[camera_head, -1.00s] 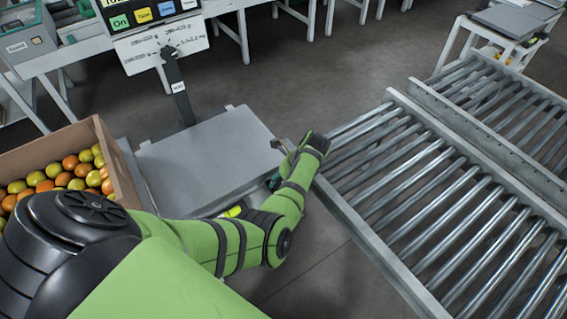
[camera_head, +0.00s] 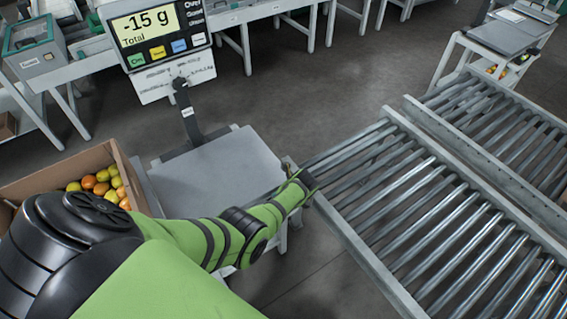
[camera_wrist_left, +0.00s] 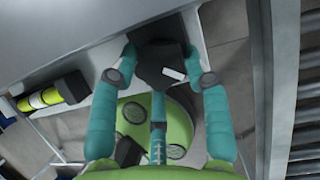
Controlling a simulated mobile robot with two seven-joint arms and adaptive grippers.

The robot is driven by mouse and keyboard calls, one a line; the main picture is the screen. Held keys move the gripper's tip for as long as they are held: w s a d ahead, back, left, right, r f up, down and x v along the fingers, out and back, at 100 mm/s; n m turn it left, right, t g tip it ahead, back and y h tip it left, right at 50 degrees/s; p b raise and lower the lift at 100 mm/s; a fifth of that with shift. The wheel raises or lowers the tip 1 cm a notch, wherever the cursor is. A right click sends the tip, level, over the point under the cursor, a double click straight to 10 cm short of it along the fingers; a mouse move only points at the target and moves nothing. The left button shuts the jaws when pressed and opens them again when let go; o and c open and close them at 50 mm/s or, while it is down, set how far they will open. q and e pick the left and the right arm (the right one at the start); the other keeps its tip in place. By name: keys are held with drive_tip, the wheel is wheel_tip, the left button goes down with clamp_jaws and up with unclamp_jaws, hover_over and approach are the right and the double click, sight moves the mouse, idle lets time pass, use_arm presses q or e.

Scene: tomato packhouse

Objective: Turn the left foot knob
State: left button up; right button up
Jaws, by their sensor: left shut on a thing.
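The foot knob (camera_wrist_left: 152,62) is black with a white mark and shows at the top middle of the left wrist view. My left gripper (camera_wrist_left: 163,62) has its teal fingers on either side of the knob and is shut on it. The knob sits at the edge of the scale's grey platform (camera_head: 215,170), at its right side in the head view. There, my green left arm reaches across the platform's near edge, and the gripper (camera_head: 300,183) is small and partly hidden. The scale's display (camera_head: 158,32) reads -15 g. My right gripper is not in view.
A black housing with a yellow-green vial (camera_wrist_left: 45,97) lies left of the fingers in the wrist view. A roller conveyor (camera_head: 325,200) stands close to the right of the gripper. A cardboard box (camera_head: 128,172) of tomatoes stands left of the platform.

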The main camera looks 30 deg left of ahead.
use_arm(q)
drive_tip(key=shift+w+a+r+m, duration=0.35)
drive_tip(key=shift+m, duration=0.05)
drive_tip(key=shift+t, duration=0.3)
drive_tip(key=o, duration=1.1)
drive_tip(key=shift+f, duration=0.1)
drive_tip(key=shift+s+d+f, duration=0.1)
drive_tip(key=shift+s+d, duration=0.05)
drive_tip(key=shift+s, duration=0.05)
drive_tip(key=shift+d, duration=0.1)
drive_tip(key=shift+v, duration=4)
